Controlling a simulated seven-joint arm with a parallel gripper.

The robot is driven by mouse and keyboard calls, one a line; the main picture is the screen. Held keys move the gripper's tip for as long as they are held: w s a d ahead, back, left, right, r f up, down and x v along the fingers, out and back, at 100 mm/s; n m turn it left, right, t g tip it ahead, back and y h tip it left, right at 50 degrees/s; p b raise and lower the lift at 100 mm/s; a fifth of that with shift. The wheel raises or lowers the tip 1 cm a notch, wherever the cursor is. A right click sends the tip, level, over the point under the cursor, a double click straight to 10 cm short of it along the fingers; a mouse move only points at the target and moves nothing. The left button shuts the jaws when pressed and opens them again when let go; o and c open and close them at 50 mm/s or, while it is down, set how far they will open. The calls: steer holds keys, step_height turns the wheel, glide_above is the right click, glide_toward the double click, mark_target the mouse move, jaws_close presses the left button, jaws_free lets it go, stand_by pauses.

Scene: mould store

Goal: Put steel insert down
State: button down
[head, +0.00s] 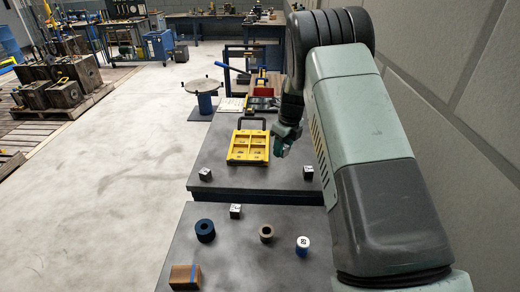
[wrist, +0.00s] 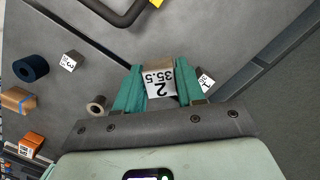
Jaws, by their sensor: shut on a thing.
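My gripper (head: 281,145) is shut on a small steel insert, a greyish block with a white label reading "2" and "35.5". In the wrist view the insert (wrist: 160,82) sits between the teal fingertips (wrist: 158,92). In the head view the gripper is just right of the yellow frame (head: 232,158) with its dark handle, and the held insert is mostly hidden by the fingers. The gap beneath the insert cannot be judged. Other small labelled metal blocks stand on the grey tables: one at left (head: 205,174), one at right (head: 308,172), one on the nearer table (head: 236,211).
Grey table surface (head: 255,180) is clear in front of the yellow frame. A wall stands close on the right.

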mark_target(278, 175)
steer(key=shift+w+a+f, duration=0.1)
steer(key=shift+w+a, duration=0.1)
steer(key=shift+m, duration=0.3)
step_height(278, 175, down, 10)
steer(key=shift+w+r, duration=0.1)
steer(key=shift+r, duration=0.15)
steer(key=shift+f, duration=0.15)
steer(key=c, duration=0.7)
jaws_free()
